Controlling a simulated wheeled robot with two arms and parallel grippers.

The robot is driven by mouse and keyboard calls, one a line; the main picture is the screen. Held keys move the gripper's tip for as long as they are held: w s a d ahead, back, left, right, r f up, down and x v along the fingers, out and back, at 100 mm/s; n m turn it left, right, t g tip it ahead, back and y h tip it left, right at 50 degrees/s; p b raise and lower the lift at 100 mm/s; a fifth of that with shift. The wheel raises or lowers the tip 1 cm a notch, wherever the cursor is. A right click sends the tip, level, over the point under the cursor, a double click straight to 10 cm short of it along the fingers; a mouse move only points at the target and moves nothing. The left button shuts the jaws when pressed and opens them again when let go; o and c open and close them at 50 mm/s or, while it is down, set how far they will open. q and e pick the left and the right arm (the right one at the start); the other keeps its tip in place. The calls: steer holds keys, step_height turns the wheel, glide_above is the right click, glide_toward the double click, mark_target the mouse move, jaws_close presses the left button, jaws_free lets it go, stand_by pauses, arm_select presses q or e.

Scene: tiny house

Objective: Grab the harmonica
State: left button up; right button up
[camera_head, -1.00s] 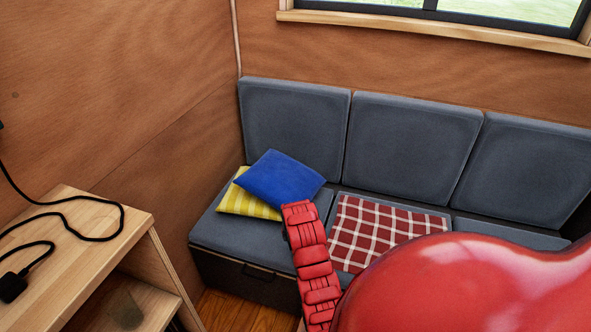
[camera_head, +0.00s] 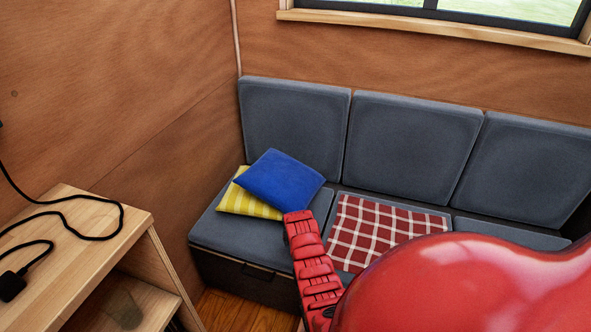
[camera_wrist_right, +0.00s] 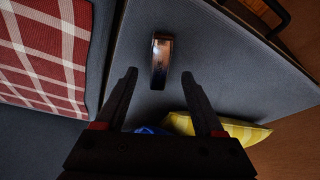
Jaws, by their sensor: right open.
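The harmonica (camera_wrist_right: 161,61) is a small metallic piece with shiny, dark and brownish parts. It lies on the grey seat cushion (camera_wrist_right: 205,50) in the right wrist view, ahead of the fingertips and roughly in line with the gap between them. My right gripper (camera_wrist_right: 160,78) is open and empty, with its two dark fingers apart. In the head view my red right arm (camera_head: 470,285) covers the lower right, and I cannot make out the harmonica there. My left gripper is not in view.
A blue pillow (camera_head: 279,180) and a yellow striped pillow (camera_head: 245,203) lie at the sofa's left end. A red checked cloth (camera_head: 375,235) lies on the seat. A wooden shelf unit (camera_head: 95,222) with a black cable (camera_head: 85,237) stands at left.

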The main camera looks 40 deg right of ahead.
steer(key=shift+x, duration=1.3)
steer(key=shift+w+d, duration=0.1)
steer(key=shift+w, duration=0.05)
steer(key=shift+f+b, duration=0.15)
steer(key=shift+b, duration=0.2)
steer(key=shift+c, duration=0.2)
jaws_close()
